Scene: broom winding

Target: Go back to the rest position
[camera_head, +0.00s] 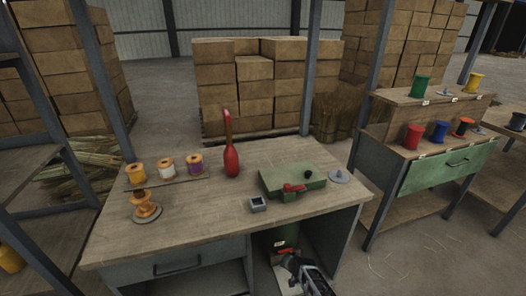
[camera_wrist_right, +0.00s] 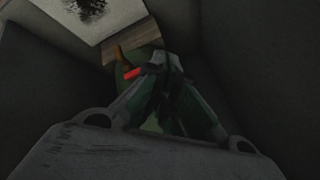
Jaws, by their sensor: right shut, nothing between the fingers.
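My right gripper (camera_head: 290,262) shows in the head view at the bottom centre, low in front of the opening under the workbench. It is shut and holds nothing. In the right wrist view my right gripper (camera_wrist_right: 165,62) has its fingers together, among dark panels. A green thing with a red part (camera_wrist_right: 133,73) lies beyond the fingers; it is too dark to tell more. In the head view a green object (camera_head: 287,236) with a red part stands under the bench beside my gripper. I cannot tell if they touch. My left gripper is out of view.
The workbench (camera_head: 185,232) holds thread spools (camera_head: 166,166), a red bottle-shaped thing (camera_head: 232,160), a green device (camera_head: 290,180) and a small grey box (camera_head: 258,204). A shelf unit (camera_head: 440,165) with coloured spools stands right. The bench's side panels closely flank my right gripper.

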